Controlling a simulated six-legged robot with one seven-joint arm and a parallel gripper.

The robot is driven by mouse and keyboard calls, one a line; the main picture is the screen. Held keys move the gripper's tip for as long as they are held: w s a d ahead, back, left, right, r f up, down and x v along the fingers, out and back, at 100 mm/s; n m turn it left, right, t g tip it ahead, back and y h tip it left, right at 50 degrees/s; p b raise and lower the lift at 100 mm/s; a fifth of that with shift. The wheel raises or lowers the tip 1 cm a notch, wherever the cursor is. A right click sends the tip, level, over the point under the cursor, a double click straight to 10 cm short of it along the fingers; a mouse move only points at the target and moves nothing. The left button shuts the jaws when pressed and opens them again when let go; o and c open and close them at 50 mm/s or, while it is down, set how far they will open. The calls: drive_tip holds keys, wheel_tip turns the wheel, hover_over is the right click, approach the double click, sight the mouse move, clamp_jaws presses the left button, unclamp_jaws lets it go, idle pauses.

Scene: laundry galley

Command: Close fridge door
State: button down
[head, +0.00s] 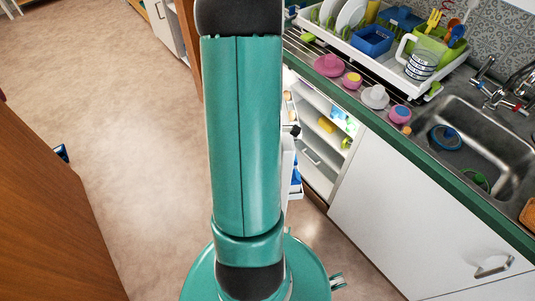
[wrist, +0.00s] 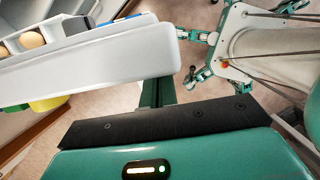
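The fridge (head: 322,135) is under the counter, open, with its lit shelves showing. Its white door (head: 288,165) stands swung out, partly hidden behind my arm in the head view. In the wrist view the door (wrist: 110,62) fills the upper left, with its rounded end near the middle. Eggs and other items sit in its racks. My gripper (wrist: 165,122) is at the bottom of the wrist view, close to the door's end; contact is unclear.
The counter on the right holds a dish rack (head: 385,45), several cups and a sink (head: 460,130). A white cabinet front (head: 400,205) is beside the fridge. A brown wooden panel (head: 45,210) stands at left. The floor (head: 130,110) between is clear.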

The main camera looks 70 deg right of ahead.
drive_tip(key=s+d+n, duration=0.1)
drive_tip(key=s+d, duration=0.6)
drive_tip(key=s, duration=0.6)
drive_tip(key=shift+s+d+n, duration=0.2)
drive_tip(key=shift+n, duration=0.2)
drive_tip(key=shift+w, duration=0.1)
